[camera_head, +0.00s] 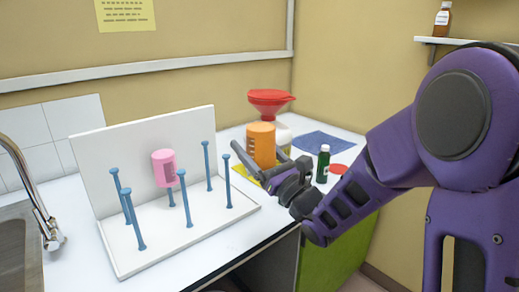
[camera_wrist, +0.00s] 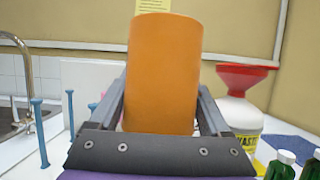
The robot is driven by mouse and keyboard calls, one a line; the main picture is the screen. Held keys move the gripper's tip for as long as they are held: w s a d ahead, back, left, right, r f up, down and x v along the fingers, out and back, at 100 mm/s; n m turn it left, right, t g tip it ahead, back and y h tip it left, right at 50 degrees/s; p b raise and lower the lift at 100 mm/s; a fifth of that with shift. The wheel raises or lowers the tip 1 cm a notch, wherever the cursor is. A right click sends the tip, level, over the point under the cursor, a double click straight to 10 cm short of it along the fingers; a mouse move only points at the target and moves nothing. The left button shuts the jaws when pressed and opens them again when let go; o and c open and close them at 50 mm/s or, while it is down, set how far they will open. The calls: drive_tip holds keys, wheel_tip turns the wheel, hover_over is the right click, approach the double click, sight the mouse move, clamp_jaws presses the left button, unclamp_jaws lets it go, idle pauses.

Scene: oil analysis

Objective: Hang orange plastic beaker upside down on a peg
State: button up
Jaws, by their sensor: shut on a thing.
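The orange plastic beaker (camera_head: 262,143) is held roughly upright, right of the rack; I cannot tell which end is up. My gripper (camera_head: 262,168) is shut on its lower part, and in the wrist view the beaker (camera_wrist: 163,75) stands between the two grey fingers (camera_wrist: 160,110). The white peg rack (camera_head: 235,213) stands on the counter to the left, with several blue pegs (camera_head: 209,165). The beaker hides part of the rack's back panel in the wrist view.
A white waste bottle with a red funnel (camera_head: 270,95) stands behind the beaker. A green bottle (camera_head: 323,163) and blue cloth (camera_head: 320,142) are to the right. A sink tap (camera_head: 38,195) is left of the rack. The counter's front edge is close.

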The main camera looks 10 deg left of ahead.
drive_tip(key=w+a, duration=0.9)
drive_tip(key=a, duration=0.1)
drive_tip(key=shift+a, duration=0.4)
idle(0.4)
drive_tip(key=shift+f, duration=0.1)
hover_over(226, 171)
drive_tip(key=w+a, duration=0.2)
wheel_tip(226, 171, down, 6)
idle(0.7)
drive_tip(key=shift+w+f, duration=0.1)
drive_tip(key=shift+f, duration=0.1)
idle(0.4)
drive_tip(key=shift+f, duration=2.25)
